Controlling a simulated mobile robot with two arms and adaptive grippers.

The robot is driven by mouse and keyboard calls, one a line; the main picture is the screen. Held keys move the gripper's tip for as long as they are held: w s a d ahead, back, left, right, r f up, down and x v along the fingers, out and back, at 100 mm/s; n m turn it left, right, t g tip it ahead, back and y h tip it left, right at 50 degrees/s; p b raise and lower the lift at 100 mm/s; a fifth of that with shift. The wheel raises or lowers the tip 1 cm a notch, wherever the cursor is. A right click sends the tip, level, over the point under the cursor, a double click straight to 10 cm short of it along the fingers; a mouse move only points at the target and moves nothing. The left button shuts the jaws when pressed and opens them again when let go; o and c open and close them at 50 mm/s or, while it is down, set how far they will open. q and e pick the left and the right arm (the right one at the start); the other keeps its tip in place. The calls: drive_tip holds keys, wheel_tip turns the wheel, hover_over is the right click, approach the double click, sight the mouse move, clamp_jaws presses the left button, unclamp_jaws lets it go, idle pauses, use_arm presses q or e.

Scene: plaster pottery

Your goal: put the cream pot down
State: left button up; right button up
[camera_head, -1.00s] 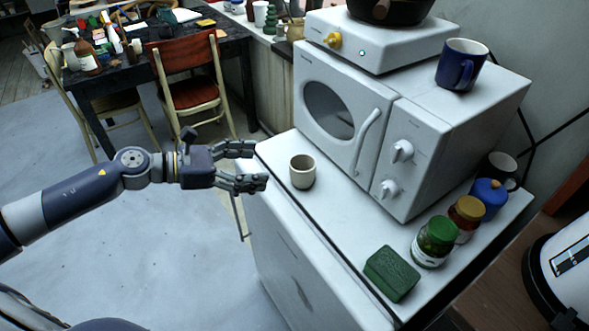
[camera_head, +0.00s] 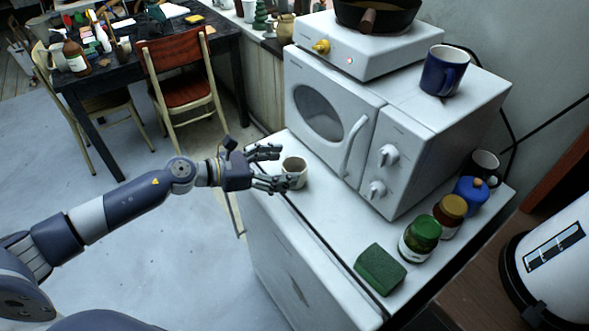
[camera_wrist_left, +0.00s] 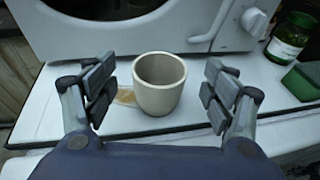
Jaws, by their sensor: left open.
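The cream pot (camera_head: 297,170) stands upright on the white counter top (camera_head: 330,222), in front of the microwave, near the counter's left end. My left gripper (camera_head: 273,168) is open at the pot, its fingers partly covering the pot's left side in the head view. In the left wrist view the pot (camera_wrist_left: 159,86) stands between the spread fingers of the gripper (camera_wrist_left: 160,98), with a gap on both sides. The pot is empty inside as far as I see. My right gripper is not in view.
The white microwave (camera_head: 330,112) stands close behind the pot. A green sponge-like block (camera_head: 380,269), a green-lidded jar (camera_head: 420,238) and other jars line the right part of the counter. The counter between pot and block is clear.

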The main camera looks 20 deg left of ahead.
use_arm(q)
drive_tip(key=shift+x, duration=0.8)
drive_tip(key=shift+a, duration=0.1)
drive_tip(key=c, duration=1.3)
drive_tip(key=shift+r, duration=0.1)
drive_tip(key=shift+c, duration=0.2)
drive_tip(key=shift+r, duration=0.55)
wheel_tip(320, 180, up, 2)
drive_tip(key=shift+r, duration=0.2)
drive_tip(key=s+a+r+b, duration=0.1)
drive_tip(key=s+a+b, duration=0.1)
drive_tip(key=s, duration=1.3)
drive_tip(key=shift+s+a, duration=0.25)
drive_tip(key=shift+a, duration=0.4)
